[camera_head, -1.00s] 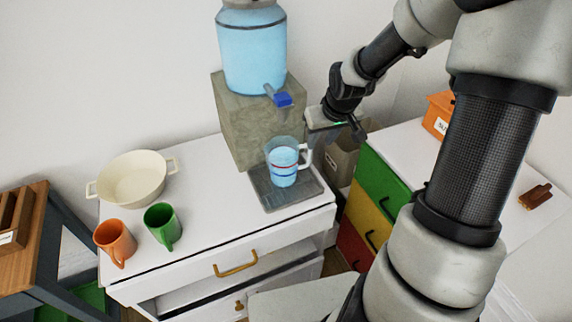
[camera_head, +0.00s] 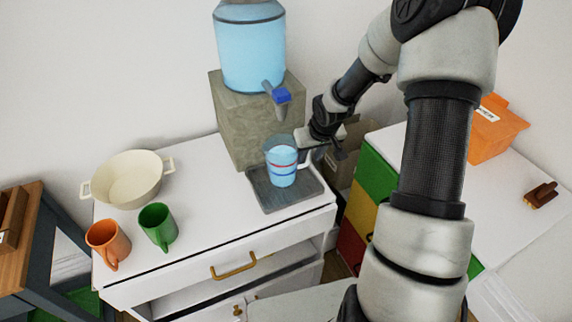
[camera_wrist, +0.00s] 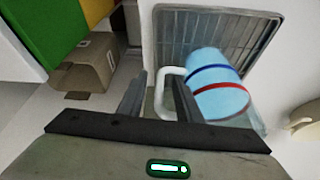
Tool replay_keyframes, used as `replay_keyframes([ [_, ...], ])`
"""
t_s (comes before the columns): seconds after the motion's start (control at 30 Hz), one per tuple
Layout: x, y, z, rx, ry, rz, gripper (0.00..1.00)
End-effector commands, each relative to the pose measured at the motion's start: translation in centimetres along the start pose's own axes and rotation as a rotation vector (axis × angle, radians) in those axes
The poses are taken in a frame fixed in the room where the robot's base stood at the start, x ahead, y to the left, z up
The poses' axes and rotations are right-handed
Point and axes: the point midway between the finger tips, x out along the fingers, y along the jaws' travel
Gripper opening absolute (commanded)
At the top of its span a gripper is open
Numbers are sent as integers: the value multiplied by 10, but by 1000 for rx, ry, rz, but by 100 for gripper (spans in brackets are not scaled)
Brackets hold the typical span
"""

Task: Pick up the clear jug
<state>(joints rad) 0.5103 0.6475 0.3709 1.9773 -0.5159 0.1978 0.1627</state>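The clear jug (camera_head: 282,168) holds blue liquid and has a red and a blue band. It stands upright on the dark drip tray (camera_head: 262,194) below the dispenser tap. Its white handle (camera_wrist: 166,92) points toward my gripper. My gripper (camera_head: 318,150) is at the jug's right, close to the handle. In the wrist view my gripper (camera_wrist: 158,92) is open, with a finger on either side of the handle. The jug's blue body (camera_wrist: 215,85) shows just right of the fingers. Whether a finger touches the handle cannot be told.
The water dispenser (camera_head: 250,50) with its blue tap (camera_head: 281,95) stands on a stone block (camera_head: 240,125) behind the jug. A cream pot (camera_head: 130,180), an orange mug (camera_head: 107,243) and a green mug (camera_head: 158,226) are at left. A cardboard box (camera_wrist: 85,70) sits beside the cabinet.

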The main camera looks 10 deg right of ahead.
Motion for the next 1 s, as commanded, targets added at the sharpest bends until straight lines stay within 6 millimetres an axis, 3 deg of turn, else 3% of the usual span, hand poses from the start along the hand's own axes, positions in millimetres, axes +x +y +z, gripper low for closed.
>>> replay_keyframes([
  [0.13,0,0,0,0,0,0,30],
  [0.3,-1,0,0,0,0,0,1],
  [0.33,-1,0,0,0,0,0,0],
  [1.0,-1,0,0,-1,0,0,0],
])
